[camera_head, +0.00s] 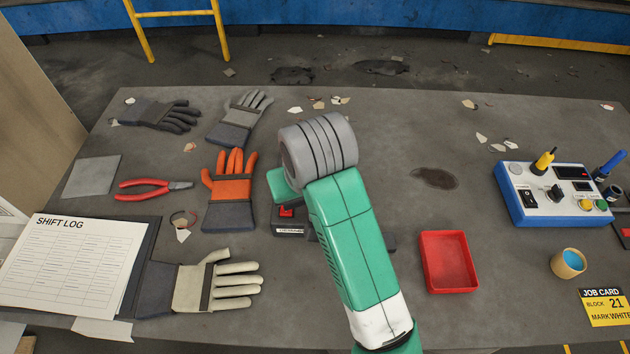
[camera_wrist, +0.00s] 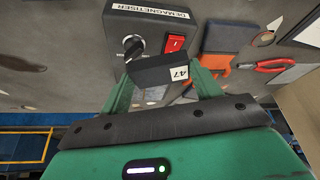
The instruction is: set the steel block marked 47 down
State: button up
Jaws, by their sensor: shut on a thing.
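The steel block marked 47 (camera_wrist: 150,72) is a dark block with a white label, seen in the wrist view. My gripper (camera_wrist: 160,76) is shut on it, with a green finger at each side. The block overlaps the near edge of the demagnetiser (camera_wrist: 152,20), a dark box with a red switch and a black knob. I cannot tell whether the block touches the box or the table. In the head view the demagnetiser (camera_head: 288,222) shows partly beside my arm. My arm hides the block there and most of my gripper.
A red tray (camera_head: 447,262) stands right of my arm, on the workbench (camera_head: 420,120). An orange glove (camera_head: 230,190) lies left of the demagnetiser. Red pliers (camera_head: 145,189), a shift log (camera_head: 70,255) and other gloves are further left.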

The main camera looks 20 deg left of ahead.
jog(key=shift+r, duration=0.1)
jog(key=shift+w+d+r+m+p, duration=0.2)
jog(key=shift+d+m+p, duration=0.1)
jog(key=shift+p, duration=0.45)
jog(key=s+d+m+t+h+p, duration=0.1)
jog(key=d+m+h+p, duration=0.2)
jog(key=d+m+p, duration=0.7)
jog(key=s+d+f+m+h+p, duration=0.1)
jog(key=s+d+f+m+p, duration=0.1)
jog(key=s+d+p, duration=0.1)
jog(key=s+d+f+m+g+h+p, duration=0.1)
jog(key=s+d+f+m+p, duration=0.1)
jog(key=s+d, duration=0.4)
jog(key=s+d+f+m+h+p, duration=0.1)
jog(key=s+d+f+m+p, duration=0.1)
jog(key=d, duration=0.4)
jog(key=shift+s+f+m+p, duration=0.1)
jog(key=shift+s+m+p, duration=0.5)
jog(key=shift+s+p, duration=0.65)
jog(key=b, duration=0.2)
send_over(447, 262)
jog(key=s+a, duration=0.1)
jog(key=shift+a+f, duration=0.1)
jog(key=shift+f, duration=0.65)
jog(key=shift+s+f, duration=0.1)
jog(key=shift+f, duration=1.65)
